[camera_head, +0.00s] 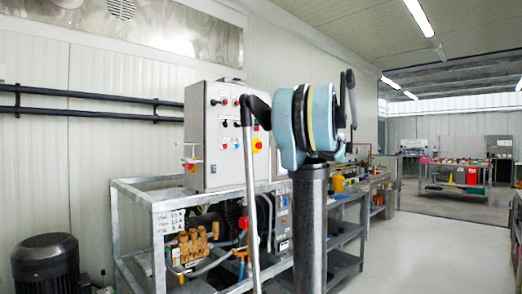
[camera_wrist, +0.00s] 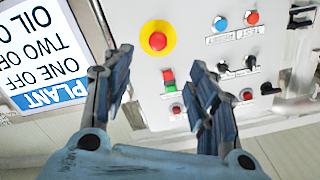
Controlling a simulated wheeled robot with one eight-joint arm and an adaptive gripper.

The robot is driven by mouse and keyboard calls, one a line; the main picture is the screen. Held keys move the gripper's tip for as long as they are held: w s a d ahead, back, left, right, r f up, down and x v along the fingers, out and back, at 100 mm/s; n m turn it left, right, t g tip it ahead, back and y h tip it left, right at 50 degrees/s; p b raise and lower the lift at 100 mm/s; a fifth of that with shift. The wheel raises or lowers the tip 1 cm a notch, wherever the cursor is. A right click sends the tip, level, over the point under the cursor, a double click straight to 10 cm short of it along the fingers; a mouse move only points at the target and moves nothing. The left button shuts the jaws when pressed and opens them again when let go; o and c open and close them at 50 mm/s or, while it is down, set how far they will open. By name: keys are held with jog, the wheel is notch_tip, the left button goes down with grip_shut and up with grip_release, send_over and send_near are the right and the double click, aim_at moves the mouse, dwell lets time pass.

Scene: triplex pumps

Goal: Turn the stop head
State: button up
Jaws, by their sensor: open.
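The stop head is a round red button (camera_wrist: 158,41) on a yellow disc on the pale control panel. It shows near the top middle of the wrist view. In the head view the stop head (camera_head: 257,144) is small, on the side of the grey control cabinet (camera_head: 213,165). My gripper (camera_wrist: 161,57) is open and empty in the wrist view. Its two fingers point toward the panel, one on each side of the stop head in the picture. No contact with it is visible, and I cannot tell the distance to the panel.
A blue and white sign (camera_wrist: 42,60), upside down, is at left. A metal frame (camera_head: 150,195) holds the pump (camera_head: 193,246).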

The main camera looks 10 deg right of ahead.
send_near(261, 145)
jog(key=x, duration=0.9)
jog(key=shift+w+a+f, duration=0.1)
jog(key=shift+w+a, duration=0.05)
